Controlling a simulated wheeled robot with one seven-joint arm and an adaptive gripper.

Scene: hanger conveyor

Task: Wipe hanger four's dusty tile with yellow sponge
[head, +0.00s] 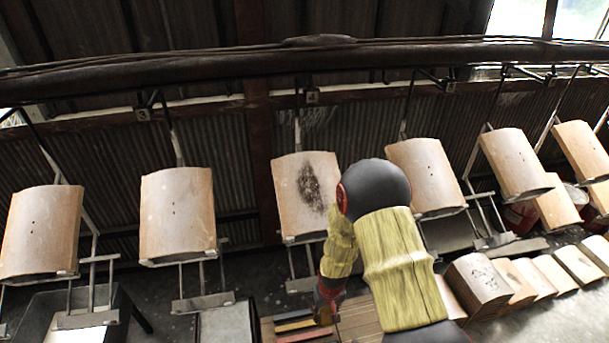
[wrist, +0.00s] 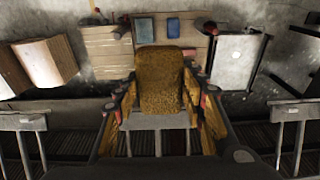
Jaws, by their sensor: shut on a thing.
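A curved pale tile with a dark dusty patch (head: 308,187) hangs on a hanger near the middle of the head view. A small number tag (head: 312,97) is above it, too small to read surely. My gripper (head: 328,298) is below and right of this tile, its upper edge partly hidden by my arm. In the wrist view my gripper (wrist: 160,105) is shut on the yellow sponge (wrist: 159,75), which sits between the two fingers. The sponge cannot be made out in the head view. I see no contact between sponge and tile.
Clean tiles hang on both sides, such as one at left (head: 177,215) and one at right (head: 426,175). A wooden table (head: 358,320) with coloured flat pieces (head: 293,325) stands below. Stacked tiles (head: 477,287) are at lower right. The conveyor rail (head: 230,70) runs overhead.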

